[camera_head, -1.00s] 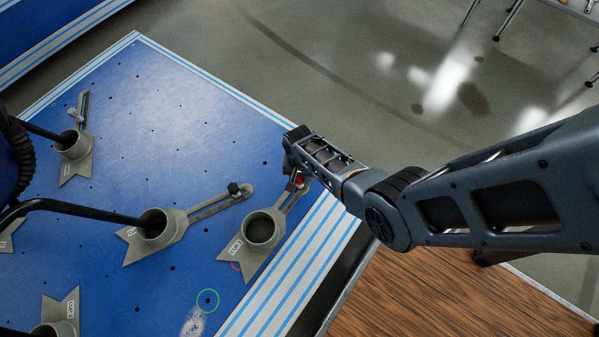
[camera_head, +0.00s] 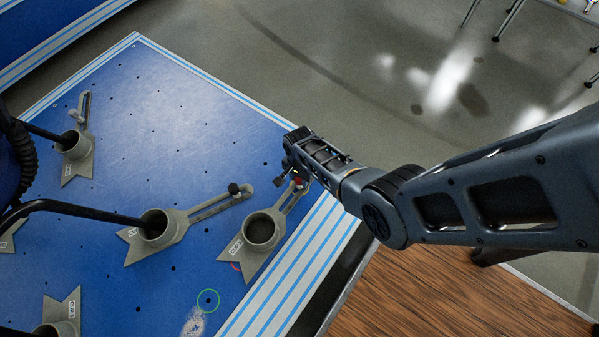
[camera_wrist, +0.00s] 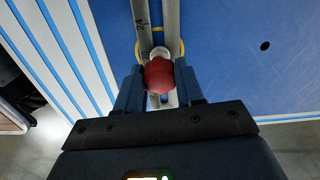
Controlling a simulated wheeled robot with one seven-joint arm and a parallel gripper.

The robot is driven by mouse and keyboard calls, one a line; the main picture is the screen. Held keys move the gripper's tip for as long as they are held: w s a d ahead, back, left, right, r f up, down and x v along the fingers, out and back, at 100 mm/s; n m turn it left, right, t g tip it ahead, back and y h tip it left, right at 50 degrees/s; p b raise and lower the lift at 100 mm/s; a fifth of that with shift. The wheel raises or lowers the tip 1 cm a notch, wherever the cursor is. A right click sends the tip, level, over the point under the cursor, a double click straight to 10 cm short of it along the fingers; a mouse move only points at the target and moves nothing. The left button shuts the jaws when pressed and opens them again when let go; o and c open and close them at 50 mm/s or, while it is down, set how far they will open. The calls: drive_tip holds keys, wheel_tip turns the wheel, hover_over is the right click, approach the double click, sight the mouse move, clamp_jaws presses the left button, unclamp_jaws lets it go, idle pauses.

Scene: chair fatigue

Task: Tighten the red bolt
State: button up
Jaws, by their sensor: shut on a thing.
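The red bolt (camera_wrist: 159,76) sits between my gripper's fingers in the wrist view, over the slot of a grey clamp arm (camera_wrist: 142,18). In the head view a small part of the red bolt (camera_head: 297,181) shows beside my gripper (camera_head: 290,168). My gripper is shut on the bolt's red head; the fingers (camera_wrist: 160,90) touch it from both sides. The slotted arm belongs to a grey clamp with an empty round cup (camera_head: 262,231), near the right edge of the blue table. The lower part of the bolt is hidden under its head.
Other grey clamps stand on the blue table (camera_head: 190,95), one in the middle (camera_head: 172,231) and one at the upper left (camera_head: 78,150); black chair legs rest in their cups. A green circle (camera_head: 208,300) marks the table. A wooden surface (camera_head: 440,300) lies at lower right.

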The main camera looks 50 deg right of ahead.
drive_tip(key=m, duration=0.4)
drive_tip(key=shift+s, duration=0.1)
idle(0.3)
drive_tip(key=m, duration=0.4)
drive_tip(key=shift+p, duration=0.4)
drive_tip(key=o, duration=1)
drive_tip(key=shift+o, duration=0.2)
